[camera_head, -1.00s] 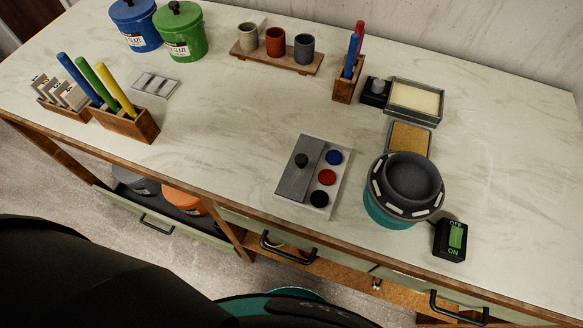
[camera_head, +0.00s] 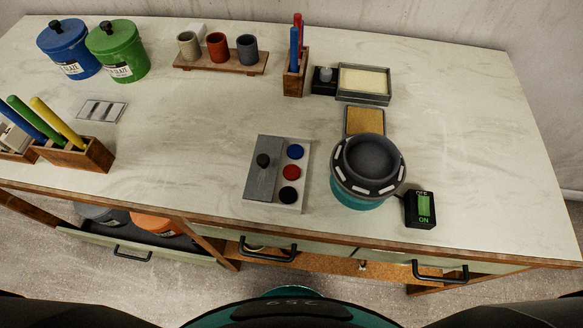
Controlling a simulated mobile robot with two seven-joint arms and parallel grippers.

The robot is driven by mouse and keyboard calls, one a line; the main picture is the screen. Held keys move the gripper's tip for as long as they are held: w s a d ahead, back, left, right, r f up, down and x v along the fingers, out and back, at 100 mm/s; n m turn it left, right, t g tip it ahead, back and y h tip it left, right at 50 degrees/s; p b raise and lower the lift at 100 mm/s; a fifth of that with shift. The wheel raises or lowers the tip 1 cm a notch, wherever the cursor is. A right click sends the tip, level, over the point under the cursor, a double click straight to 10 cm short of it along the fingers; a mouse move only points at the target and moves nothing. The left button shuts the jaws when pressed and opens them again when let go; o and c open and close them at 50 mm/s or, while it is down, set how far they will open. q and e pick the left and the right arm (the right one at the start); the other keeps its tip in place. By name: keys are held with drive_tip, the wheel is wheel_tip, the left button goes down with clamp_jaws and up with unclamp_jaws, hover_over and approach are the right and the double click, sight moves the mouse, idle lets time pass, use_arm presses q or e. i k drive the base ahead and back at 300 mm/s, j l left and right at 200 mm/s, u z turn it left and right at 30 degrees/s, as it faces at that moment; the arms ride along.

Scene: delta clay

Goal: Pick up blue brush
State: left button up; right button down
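A blue handle (camera_head: 35,120) stands tilted with a green one (camera_head: 37,118) and a yellow one (camera_head: 57,123) in a wooden holder (camera_head: 88,157) at the table's left. Another blue stick (camera_head: 294,50) stands beside a red one (camera_head: 299,33) in a wooden holder (camera_head: 294,83) at the back centre. The lower ends of all these sticks are hidden in the holders, so I cannot tell which blue one is the brush. Neither of my grippers is in view; only dark parts of my body show along the bottom edge.
The table (camera_head: 180,130) has clear room in its middle and right. A grey panel with coloured buttons (camera_head: 301,198), a round pottery wheel (camera_head: 365,188) and an ON/OFF switch (camera_head: 420,209) sit near the front edge. A left drawer (camera_head: 110,243) stands open below, holding buckets.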

sight(294, 30)
drive_tip(key=k+j+u, duration=0.15)
drive_tip(key=u, duration=0.2)
drive_tip(key=k+j+u, duration=0.1)
drive_tip(key=u, duration=0.25)
drive_tip(key=j+u, duration=0.35)
